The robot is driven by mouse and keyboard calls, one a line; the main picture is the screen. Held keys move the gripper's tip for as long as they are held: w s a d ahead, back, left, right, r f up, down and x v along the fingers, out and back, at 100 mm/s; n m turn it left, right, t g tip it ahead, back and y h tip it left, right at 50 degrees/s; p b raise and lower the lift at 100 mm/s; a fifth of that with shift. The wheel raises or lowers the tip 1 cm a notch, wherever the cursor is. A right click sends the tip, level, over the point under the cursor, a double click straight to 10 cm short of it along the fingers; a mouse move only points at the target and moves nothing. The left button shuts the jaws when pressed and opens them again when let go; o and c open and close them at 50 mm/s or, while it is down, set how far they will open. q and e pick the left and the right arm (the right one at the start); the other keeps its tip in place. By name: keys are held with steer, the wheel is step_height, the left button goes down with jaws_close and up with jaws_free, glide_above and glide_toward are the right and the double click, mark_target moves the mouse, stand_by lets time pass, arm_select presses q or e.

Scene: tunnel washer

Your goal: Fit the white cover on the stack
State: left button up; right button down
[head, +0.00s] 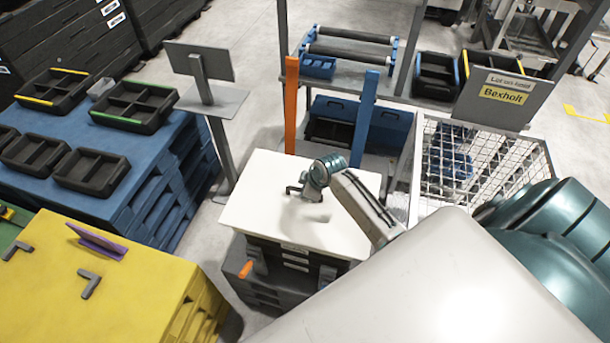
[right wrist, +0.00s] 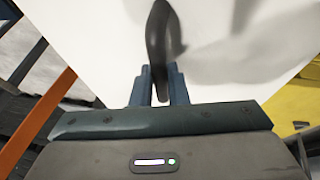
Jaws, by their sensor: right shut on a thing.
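The white cover (head: 258,195) is a flat, pale panel above a stack of dark crates (head: 290,262). It overhangs the stack's visible front; I cannot tell whether it is seated or slightly raised. My right gripper (head: 296,190) is over the cover's top in the head view. In the right wrist view its fingers (right wrist: 159,88) are shut on a dark curved handle (right wrist: 161,38), with the white cover (right wrist: 95,40) behind. The crates' far sides are hidden under the cover. My left gripper is not in view.
A yellow platform (head: 140,280) stands left, near the stack. Blue pallets (head: 150,170) with black trays stand behind it. An orange post (head: 291,105) and a blue post (head: 364,115) rise behind the cover. A wire cage (head: 485,150) is at right.

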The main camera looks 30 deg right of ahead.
steer(key=shift+s+a+f, duration=0.1)
steer(key=shift+a+f, duration=0.15)
steer(key=shift+f, duration=0.6)
steer(key=shift+d+f+b, duration=0.15)
steer(key=shift+b, duration=0.15)
steer(key=shift+w+d+f+b, duration=0.6)
steer(key=shift+f+b, duration=0.15)
steer(key=shift+b, duration=0.45)
steer(key=f+b, duration=0.1)
steer(key=w+d+f+b, duration=0.1)
steer(key=b, duration=0.1)
steer(key=shift+w+d+f, duration=0.15)
steer(key=shift+w+d, duration=0.05)
steer(key=shift+d, duration=0.1)
steer(key=shift+f+b, duration=0.95)
steer(key=shift+b, duration=0.15)
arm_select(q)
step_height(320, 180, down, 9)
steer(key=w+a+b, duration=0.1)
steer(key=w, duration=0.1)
arm_select(e)
steer(key=shift+f, duration=1.15)
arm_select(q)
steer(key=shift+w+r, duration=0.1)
arm_select(e)
steer(key=c, duration=1.3)
jaws_free()
steer(key=shift+s, duration=0.1)
steer(key=shift+c, duration=0.2)
